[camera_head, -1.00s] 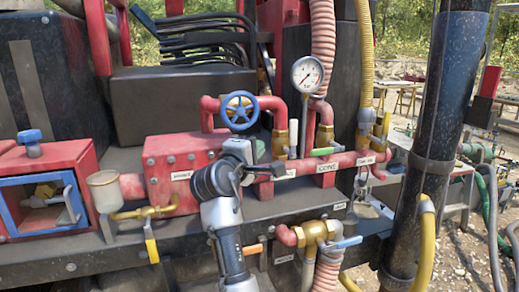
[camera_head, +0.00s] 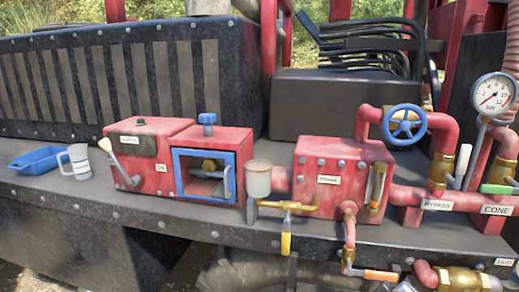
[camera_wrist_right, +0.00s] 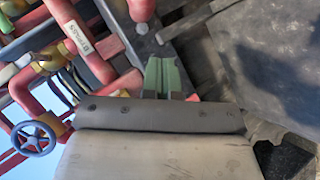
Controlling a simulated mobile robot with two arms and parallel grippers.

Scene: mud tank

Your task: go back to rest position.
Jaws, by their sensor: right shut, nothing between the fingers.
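My right gripper (camera_wrist_right: 160,92) shows only in the right wrist view. Its two green fingers are together, with nothing between them. Around it in that view are the blue handwheel (camera_wrist_right: 34,138), red pipes with the BYPASS label (camera_wrist_right: 77,38) and a dark surface (camera_wrist_right: 275,55). I cannot tell the exact gap between the fingers and the pipework. Neither of my grippers is in the head view, and my left gripper is out of view.
The rig's ledge carries a blue tray (camera_head: 52,158), a white jug (camera_head: 78,162), a red box with a lever (camera_head: 141,160), a blue-framed box (camera_head: 212,170), and red pipework with a blue handwheel (camera_head: 405,124) and a gauge (camera_head: 494,93). Valves and handles stick out below the ledge.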

